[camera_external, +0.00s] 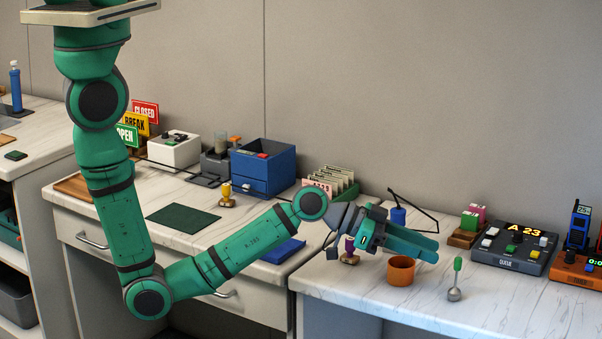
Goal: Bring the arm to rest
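My green arm hangs from the top left, bends at a low elbow and reaches right over the white counter. My gripper (425,247) is at its end, above and just behind an orange cup (400,270). Its fingers point right and lie nearly level. I cannot make out a gap between the fingers or anything held. A small stamp with a purple handle (350,250) stands under the wrist, partly hidden by it.
A grey button console (513,248) and an orange device (575,268) stand farther right. A blue box (263,168), a dark green mat (183,218) and a yellow stamp (227,195) are on the left counter. The front right counter is clear.

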